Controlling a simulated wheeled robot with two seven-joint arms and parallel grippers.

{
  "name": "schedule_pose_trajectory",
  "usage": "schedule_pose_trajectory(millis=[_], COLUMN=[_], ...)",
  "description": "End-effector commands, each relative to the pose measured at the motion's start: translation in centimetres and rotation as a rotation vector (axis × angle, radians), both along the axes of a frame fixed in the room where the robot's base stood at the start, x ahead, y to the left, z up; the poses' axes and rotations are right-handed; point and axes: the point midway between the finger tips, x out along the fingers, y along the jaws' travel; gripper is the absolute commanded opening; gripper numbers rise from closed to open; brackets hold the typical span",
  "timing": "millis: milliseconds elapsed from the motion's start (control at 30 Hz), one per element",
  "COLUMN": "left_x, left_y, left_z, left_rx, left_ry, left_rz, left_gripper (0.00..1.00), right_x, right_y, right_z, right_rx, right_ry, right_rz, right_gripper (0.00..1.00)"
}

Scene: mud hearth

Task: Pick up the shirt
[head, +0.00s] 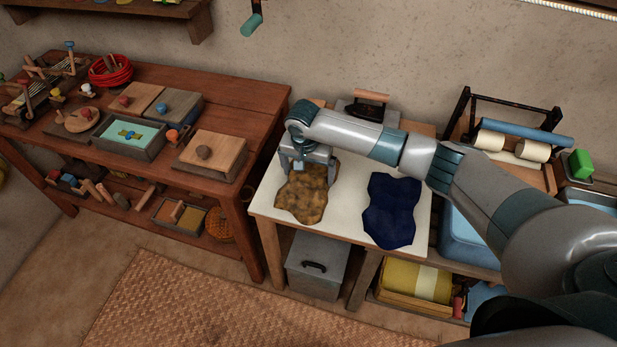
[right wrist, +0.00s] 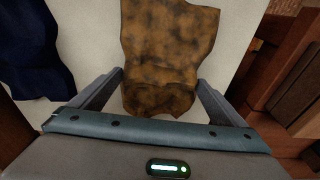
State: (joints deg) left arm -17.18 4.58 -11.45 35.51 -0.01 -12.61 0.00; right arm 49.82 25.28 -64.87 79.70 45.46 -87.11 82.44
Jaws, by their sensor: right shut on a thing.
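A mottled brown cloth garment (head: 301,203) lies on the white-topped table (head: 345,222), and it fills the middle of the right wrist view (right wrist: 168,50). A dark blue cloth garment (head: 392,210) lies to its right on the same top, and its edge shows at the left of the right wrist view (right wrist: 30,50). I cannot tell which one is the shirt. My right gripper (head: 307,178) is over the far end of the brown garment, shut on it, with one finger at each side. The garment still appears to rest on the tabletop. My left gripper is not in view.
An iron-like object (head: 364,108) stands at the back of the table. A wooden workbench (head: 240,118) with boxes and tools is at the left. A blue basin (head: 468,240) is at the right, under my right arm. A grey box (head: 316,265) sits below the table.

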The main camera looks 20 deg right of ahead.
Motion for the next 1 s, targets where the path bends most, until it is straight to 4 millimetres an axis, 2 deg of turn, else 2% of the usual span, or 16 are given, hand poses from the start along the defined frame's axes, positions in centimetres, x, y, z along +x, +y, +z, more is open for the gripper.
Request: schedule_pose_trajectory(millis=[233, 433, 800, 1000], left_x=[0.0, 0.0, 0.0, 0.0], left_y=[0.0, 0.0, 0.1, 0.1], left_z=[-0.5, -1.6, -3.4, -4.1], left_rx=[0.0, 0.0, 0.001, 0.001], left_ry=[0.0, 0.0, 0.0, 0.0], left_rz=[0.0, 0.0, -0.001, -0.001], left_gripper=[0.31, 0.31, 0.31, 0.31], right_x=[0.1, 0.2, -2.0, -2.9], right_y=[0.1, 0.1, -6.9, -9.6], right_z=[1.2, 4.0, 8.0, 9.9], right_rx=[0.003, 0.003, 0.0, 0.001], right_ry=[-0.003, -0.005, -0.002, -0.003], right_rz=[0.001, 0.0, -0.002, -0.002], right_gripper=[0.79, 0.79, 0.79, 0.79])
